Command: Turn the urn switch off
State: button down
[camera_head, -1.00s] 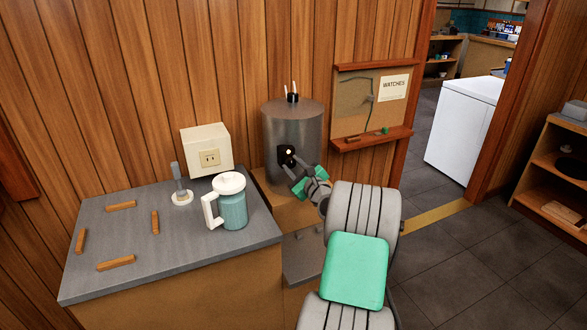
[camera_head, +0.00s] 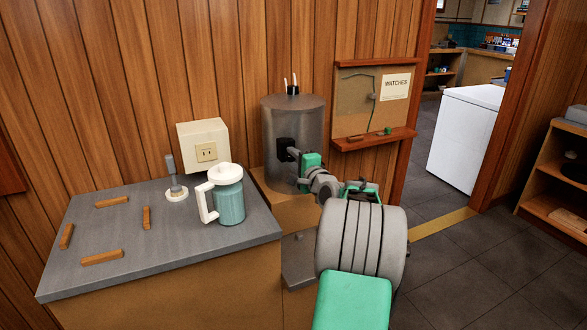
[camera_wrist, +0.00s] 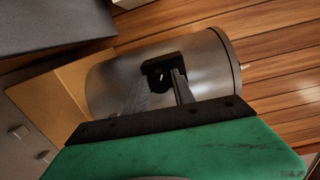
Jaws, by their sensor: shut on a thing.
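The urn (camera_head: 312,118) is a grey metal cylinder standing upright by the wood wall, and it lies sideways in the wrist view (camera_wrist: 108,82). Its black switch housing (camera_head: 283,146) is on the front, and the wrist view shows it as a dark block (camera_wrist: 158,66) with a round dark part. My gripper (camera_head: 294,153) is at this switch, and its two fingers (camera_wrist: 157,79) reach to either side of the round part. The fingers are shut on the switch. The switch's small knob is mostly hidden, so its setting cannot be told.
A grey counter (camera_head: 75,270) at left holds a teal mug (camera_head: 229,200) with a white lid, a small stand (camera_head: 176,192) and several wooden sticks. A cream outlet box (camera_head: 203,134) and a corkboard (camera_head: 352,105) are on the wall. Open floor (camera_head: 480,270) lies at right.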

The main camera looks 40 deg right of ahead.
jog(key=n+b, duration=0.2)
jog(key=b, duration=0.1)
jog(key=n+b, duration=0.1)
jog(key=n, duration=0.1)
jog(key=shift+f, duration=0.25)
jog(key=shift+r+n+b, duration=0.1)
jog(key=shift+n+b, duration=0.7)
jog(key=shift+b, duration=0.2)
jog(key=shift+r, duration=0.1)
jog(key=c, duration=1.1)
grip_release()
jog(key=shift+o, duration=0.2)
jog(key=v, duration=0.7)
jog(key=shift+s+a+b, duration=0.25)
jog(key=shift+s+b, duration=0.05)
jog(key=shift+s, duration=0.05)
